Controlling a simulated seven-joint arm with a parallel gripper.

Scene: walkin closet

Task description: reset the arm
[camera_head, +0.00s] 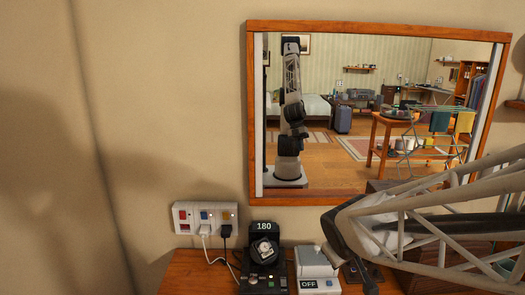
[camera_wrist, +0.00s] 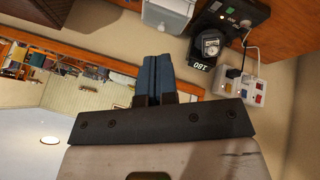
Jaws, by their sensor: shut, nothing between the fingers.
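My gripper (camera_wrist: 153,68) shows in the wrist view with its two blue-grey fingers together and nothing between them. The fingers point toward the wall and mirror side, clear of the objects on the wooden top. In the head view my arm enters from the right and bends down in front of the wooden top; the fingers cannot be made out there.
A black watch stand marked 180 (camera_head: 264,252), a white-lidded box marked OFF (camera_head: 316,268) and a socket strip with plugged cables (camera_head: 206,216) are at the wall. The wooden top (camera_head: 200,271) is partly clear at left. A framed mirror (camera_head: 378,196) hangs above.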

